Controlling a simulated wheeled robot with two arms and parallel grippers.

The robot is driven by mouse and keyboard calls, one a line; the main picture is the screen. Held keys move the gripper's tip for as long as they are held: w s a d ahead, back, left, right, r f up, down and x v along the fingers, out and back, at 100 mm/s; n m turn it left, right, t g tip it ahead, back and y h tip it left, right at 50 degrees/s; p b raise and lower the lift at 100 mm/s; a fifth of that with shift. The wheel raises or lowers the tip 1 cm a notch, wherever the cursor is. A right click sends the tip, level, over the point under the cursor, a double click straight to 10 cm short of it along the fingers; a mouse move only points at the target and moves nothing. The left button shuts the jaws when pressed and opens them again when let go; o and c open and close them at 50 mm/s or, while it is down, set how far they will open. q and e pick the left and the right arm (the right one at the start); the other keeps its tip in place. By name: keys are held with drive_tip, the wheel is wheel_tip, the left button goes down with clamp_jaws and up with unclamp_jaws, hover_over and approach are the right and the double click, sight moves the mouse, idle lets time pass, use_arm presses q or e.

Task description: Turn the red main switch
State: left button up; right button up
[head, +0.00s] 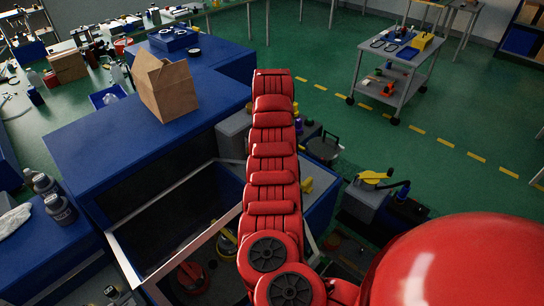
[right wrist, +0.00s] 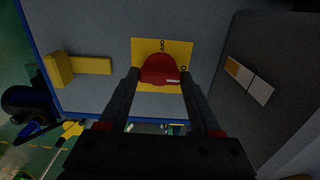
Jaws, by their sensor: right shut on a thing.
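The red main switch (right wrist: 160,68) shows in the right wrist view, a round red knob with a pale mark on its lower right edge. It sits on a yellow plate (right wrist: 145,46) with OFF lettered at the top, fixed to a grey panel. My right gripper (right wrist: 160,78) has one dark finger on each side of the knob and is shut on it. In the head view my red arm crosses the middle and hides the switch and the gripper. My left gripper is not in view.
A yellow handle-like block (right wrist: 80,66) is left of the switch. A dark box with a yellow and white label (right wrist: 250,80) is at the right.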

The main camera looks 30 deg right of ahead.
drive_tip(key=o, duration=1.4)
wheel_tip(320, 180, up, 9)
drive_tip(key=shift+f+b, duration=0.2)
drive_tip(key=shift+b, duration=0.4)
drive_tip(key=shift+r+p, duration=3.35)
drive_tip(key=shift+r, duration=1.05)
drive_tip(key=shift+s+f, duration=0.1)
drive_tip(key=shift+f, duration=0.05)
